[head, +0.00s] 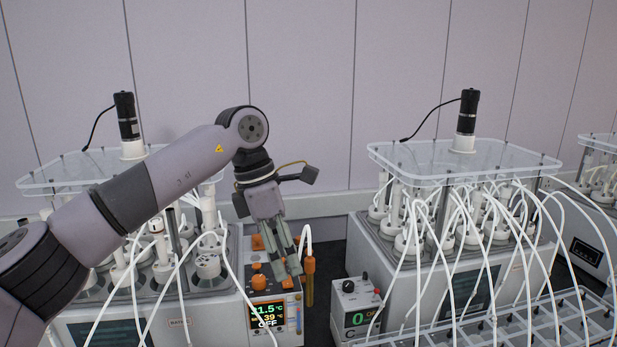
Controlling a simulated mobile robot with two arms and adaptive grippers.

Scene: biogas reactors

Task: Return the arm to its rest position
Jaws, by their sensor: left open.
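My left arm (150,185) comes in from the left, reaches across the left reactor and bends down at the wrist. My right gripper is not in view.
The left reactor (90,300) has a clear lid and a black motor (127,116). A similar reactor (400,262) stands right, with several white tubes running to a rack (480,335). A small control box (356,306) sits between them. The wall area above is free.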

